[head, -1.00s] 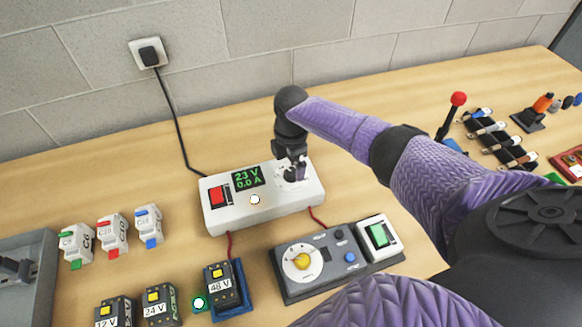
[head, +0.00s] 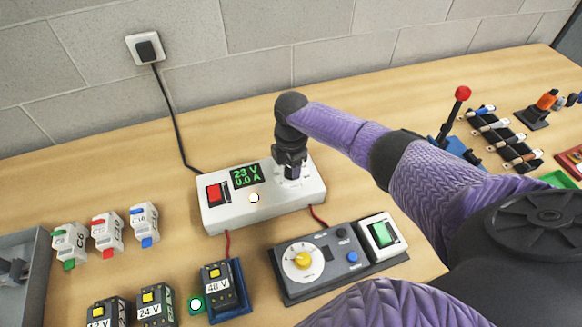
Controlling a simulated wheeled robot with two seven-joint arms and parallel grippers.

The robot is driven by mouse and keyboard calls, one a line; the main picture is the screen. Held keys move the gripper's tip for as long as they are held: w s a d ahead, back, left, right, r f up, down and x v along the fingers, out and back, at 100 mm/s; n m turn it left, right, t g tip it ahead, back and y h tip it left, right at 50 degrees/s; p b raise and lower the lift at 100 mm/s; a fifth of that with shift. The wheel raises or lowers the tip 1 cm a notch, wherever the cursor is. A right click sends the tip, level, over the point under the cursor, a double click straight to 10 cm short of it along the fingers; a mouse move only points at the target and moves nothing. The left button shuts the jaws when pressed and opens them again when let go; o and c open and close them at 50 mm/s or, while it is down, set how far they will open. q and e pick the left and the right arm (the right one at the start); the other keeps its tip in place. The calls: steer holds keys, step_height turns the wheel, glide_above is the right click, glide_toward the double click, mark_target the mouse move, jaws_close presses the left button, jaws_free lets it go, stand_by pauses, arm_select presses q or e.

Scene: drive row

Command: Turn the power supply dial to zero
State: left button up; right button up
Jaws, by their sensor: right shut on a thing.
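The white power supply (head: 262,205) stands on the bench in the head view. Its green display (head: 246,175) reads 23 V and 0.0 A, and a red rocker switch (head: 216,193) sits left of the display. My right gripper (head: 291,172) points down onto the right end of the supply's top and is shut on the dial there. The gripper hides most of the dial; only part of the pale scale around it shows. My left gripper is not in view.
A grey control panel with a yellow knob (head: 303,259) stands in front of the supply. A 48 V module (head: 217,284) sits in a blue holder, with more modules and breakers to the left. A red-tipped lever (head: 462,94) stands at the right.

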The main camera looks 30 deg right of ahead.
steer(key=shift+c, duration=0.6)
steer(key=n+b, duration=0.1)
steer(key=n, duration=0.3)
steer(key=shift+f, duration=0.2)
steer(key=n+b, duration=0.1)
steer(key=n, duration=0.5)
steer(key=n+b, duration=0.2)
steer(key=n, duration=0.4)
steer(key=o, duration=0.6)
steer(key=shift+r+n, duration=0.15)
steer(key=shift+n, duration=0.75)
steer(key=shift+c, duration=0.2)
steer(key=o, duration=0.6)
